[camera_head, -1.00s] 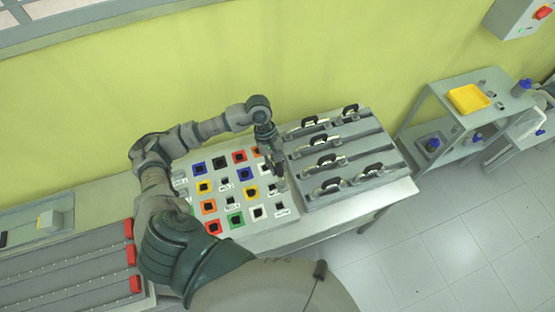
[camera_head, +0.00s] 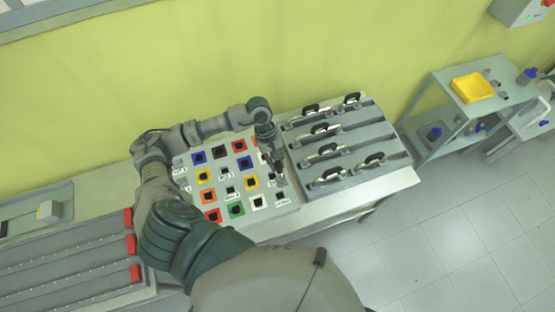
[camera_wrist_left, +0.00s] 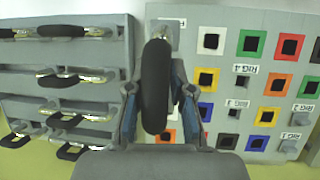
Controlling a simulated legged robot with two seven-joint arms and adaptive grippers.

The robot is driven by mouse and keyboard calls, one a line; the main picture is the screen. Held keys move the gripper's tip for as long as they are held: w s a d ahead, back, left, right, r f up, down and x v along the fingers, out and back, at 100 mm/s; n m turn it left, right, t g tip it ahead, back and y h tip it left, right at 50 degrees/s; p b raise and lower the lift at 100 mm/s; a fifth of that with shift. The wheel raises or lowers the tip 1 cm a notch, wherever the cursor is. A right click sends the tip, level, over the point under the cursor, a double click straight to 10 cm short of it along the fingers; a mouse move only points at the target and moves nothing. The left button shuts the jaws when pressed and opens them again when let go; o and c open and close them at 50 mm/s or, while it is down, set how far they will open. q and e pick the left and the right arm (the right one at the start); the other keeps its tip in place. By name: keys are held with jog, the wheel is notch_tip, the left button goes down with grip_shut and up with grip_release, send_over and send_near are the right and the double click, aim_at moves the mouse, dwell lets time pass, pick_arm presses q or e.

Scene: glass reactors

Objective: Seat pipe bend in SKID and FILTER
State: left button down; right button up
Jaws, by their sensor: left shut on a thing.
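My left gripper (camera_head: 276,168) points down over the right edge of the socket board (camera_head: 215,178). It is shut on a pipe bend with a thick black grip (camera_wrist_left: 155,85), which fills the space between the fingers in the left wrist view. The bend's ends are mostly hidden, so I cannot tell whether they touch a socket. The board has coloured square sockets with dark holes, and white labels between them. A grey socket block (camera_wrist_left: 170,28) shows beyond the grip. I cannot read SKID or FILTER on any label. My right gripper is not in view.
A grey rack (camera_head: 340,160) with several black-handled pipe bends stands right beside the board. Grey rails with red end blocks (camera_head: 131,245) lie at the left. A cart with a yellow tray (camera_head: 473,88) stands at the right. The wall is behind; the floor at lower right is clear.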

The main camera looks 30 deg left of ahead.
pick_arm(q)
jog(key=shift+a+f+b, duration=0.15)
jog(key=shift+a+f, duration=0.1)
jog(key=shift+f, duration=0.25)
jog(key=shift+a+f+b, duration=0.15)
jog(key=shift+a+f, duration=0.1)
jog(key=shift+f, duration=0.8)
jog(key=f+b, duration=0.1)
jog(key=f, duration=0.1)
jog(key=f+b, duration=0.2)
jog(key=f, duration=0.1)
jog(key=f+b, duration=0.2)
jog(key=f, duration=0.1)
jog(key=shift+d, duration=0.25)
jog(key=shift+f+b, duration=1)
jog(key=shift+b, duration=0.1)
jog(key=shift+f, duration=0.1)
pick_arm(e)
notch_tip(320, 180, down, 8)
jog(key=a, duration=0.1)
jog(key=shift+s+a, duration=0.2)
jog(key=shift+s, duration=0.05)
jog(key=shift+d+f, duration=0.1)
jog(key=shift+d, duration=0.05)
pick_arm(q)
jog(key=shift+s+f+b, duration=0.2)
jog(key=shift+f+b, duration=0.25)
jog(key=shift+b, duration=0.35)
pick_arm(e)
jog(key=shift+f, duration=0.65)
